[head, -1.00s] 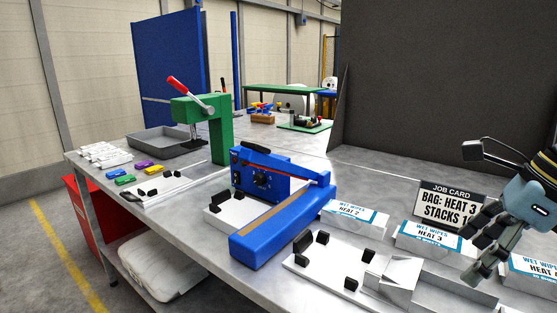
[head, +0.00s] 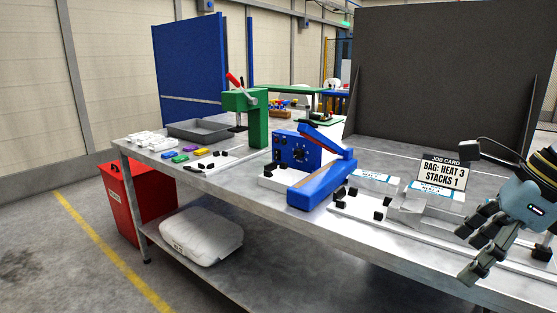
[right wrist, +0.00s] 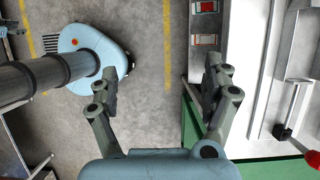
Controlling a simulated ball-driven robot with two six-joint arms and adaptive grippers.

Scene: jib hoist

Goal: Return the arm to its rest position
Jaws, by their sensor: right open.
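My right gripper (head: 468,250) is at the right edge of the head view, over the front right part of the workbench (head: 400,250). Its fingers are apart with nothing between them. In the right wrist view the open right gripper (right wrist: 163,72) has bare floor between its fingers.
The bench holds a blue heat sealer (head: 318,180), a green lever press (head: 245,118), a grey tray (head: 185,131), a white fixture board (head: 365,217) and a job card (head: 443,174). A red bin (head: 130,200) stands at the bench's left end. A white sack (head: 200,238) lies on the lower shelf.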

